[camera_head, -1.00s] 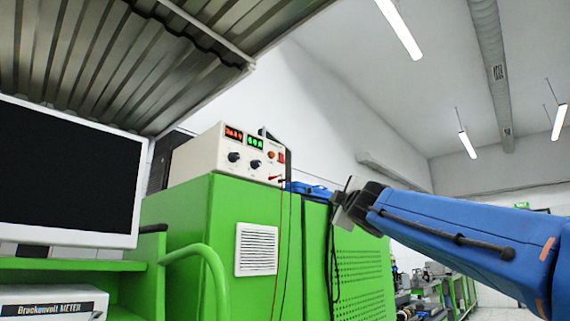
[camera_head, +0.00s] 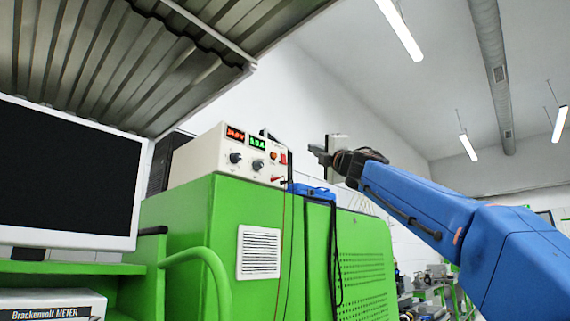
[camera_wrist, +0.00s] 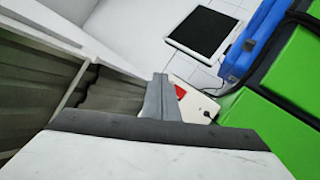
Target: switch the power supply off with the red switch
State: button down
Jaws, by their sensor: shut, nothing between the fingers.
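The cream power supply (camera_head: 205,155) stands on top of the green cabinet (camera_head: 200,215). Its red and green displays are lit. The red switch (camera_head: 283,158) is at the right end of its front panel. In the wrist view the red switch (camera_wrist: 181,92) shows just right of my fingers, partly hidden behind them. My gripper (camera_head: 318,152) is shut and empty, to the right of the switch at about its height and apart from it in the head view. In the wrist view my gripper (camera_wrist: 160,82) points toward the power supply's panel (camera_wrist: 195,103).
Red and black cables (camera_head: 281,230) hang from the panel down the cabinet front. A blue object (camera_head: 312,190) with a black cable lies on the cabinet top right of the supply. A monitor (camera_head: 65,170) stands at left. A corrugated metal canopy (camera_head: 120,60) hangs above.

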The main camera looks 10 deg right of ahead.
send_near(286, 158)
jog(key=shift+d+r+x, duration=0.1)
jog(key=shift+r+x, duration=0.1)
jog(key=shift+x, duration=0.85)
jog(key=shift+d+r+x, duration=0.15)
jog(key=shift+x, duration=0.95)
jog(key=shift+s, duration=0.15)
dwell(0.5)
jog(key=shift+w+a, duration=0.2)
jog(key=shift+w, duration=0.1)
jog(key=shift+w+a+f, duration=0.1)
jog(key=shift+w+a, duration=0.1)
jog(key=shift+w, duration=0.05)
dwell(0.8)
jog(key=shift+s, duration=0.1)
jog(key=shift+s+d, duration=0.4)
jog(key=shift+s, duration=0.1)
dwell(0.4)
